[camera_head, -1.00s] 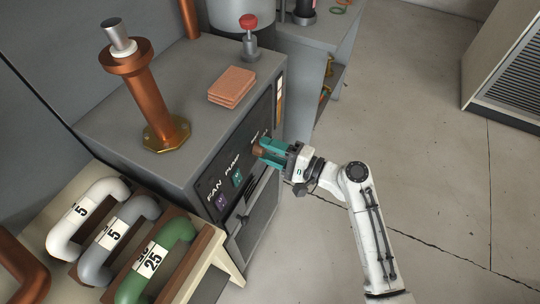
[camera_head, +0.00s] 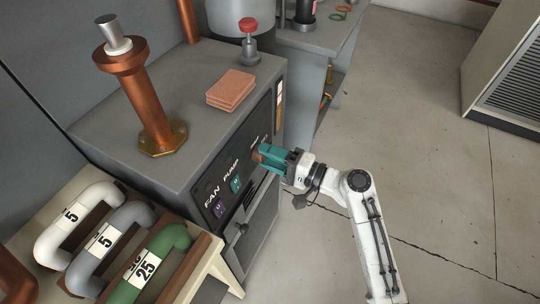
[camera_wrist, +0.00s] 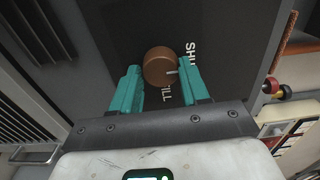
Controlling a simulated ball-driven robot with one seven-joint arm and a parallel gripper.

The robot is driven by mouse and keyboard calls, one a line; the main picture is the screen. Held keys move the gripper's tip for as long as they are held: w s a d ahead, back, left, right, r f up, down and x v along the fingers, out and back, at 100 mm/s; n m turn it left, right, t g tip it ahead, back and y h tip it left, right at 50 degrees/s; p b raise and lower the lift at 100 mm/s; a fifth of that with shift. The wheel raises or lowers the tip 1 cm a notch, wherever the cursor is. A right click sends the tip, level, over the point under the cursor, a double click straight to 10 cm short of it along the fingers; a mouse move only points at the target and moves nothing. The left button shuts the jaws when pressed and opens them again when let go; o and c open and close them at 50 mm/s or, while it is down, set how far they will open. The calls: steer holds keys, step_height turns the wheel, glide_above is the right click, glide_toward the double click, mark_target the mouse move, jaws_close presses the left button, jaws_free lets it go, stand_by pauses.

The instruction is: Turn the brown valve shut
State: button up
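The brown valve (camera_wrist: 160,66) is a round knob on the dark panel of a grey cabinet, in the middle of the wrist view. A pale mark on its face points right, between the lettering "FILL" below and "SHU..." at the upper right, which a finger partly covers. My gripper (camera_wrist: 161,72) has its two teal fingers on either side of the knob, apparently touching it on both sides. In the head view my gripper (camera_head: 265,154) reaches the panel from the right, and only a sliver of the valve (camera_head: 256,155) shows.
The cabinet (camera_head: 190,92) carries a copper post (camera_head: 145,105), copper plates (camera_head: 231,89) and a red-topped fitting (camera_head: 249,42). Purple (camera_head: 220,209) and teal (camera_head: 236,184) switches sit left of the gripper. A bench with several handles (camera_head: 150,266) stands front left. Floor at right is clear.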

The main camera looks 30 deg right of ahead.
steer(key=o, duration=0.4)
steer(key=v, duration=1)
steer(key=shift+s+d+b, duration=0.2)
steer(key=shift+s+b, duration=0.1)
steer(key=s+a+f+n+g+h+p, duration=0.3)
steer(key=s+a+f+n+g+p, duration=0.1)
steer(key=s+f+n+g, duration=0.3)
steer(key=s+d+r+n+g+h+p, duration=0.1)
steer(key=s+d+g+h, duration=0.1)
steer(key=s, duration=0.5)
steer(key=s+d+r+n+g+h+p, duration=0.1)
steer(key=s+d+n+g+h+p, duration=0.1)
steer(key=s, duration=0.5)
steer(key=d+g+h, duration=0.1)
steer(key=g+h, duration=0.1)
steer(key=h, duration=0.1)
steer(key=shift+g+h, duration=0.3)
steer(key=shift+h, duration=0.1)
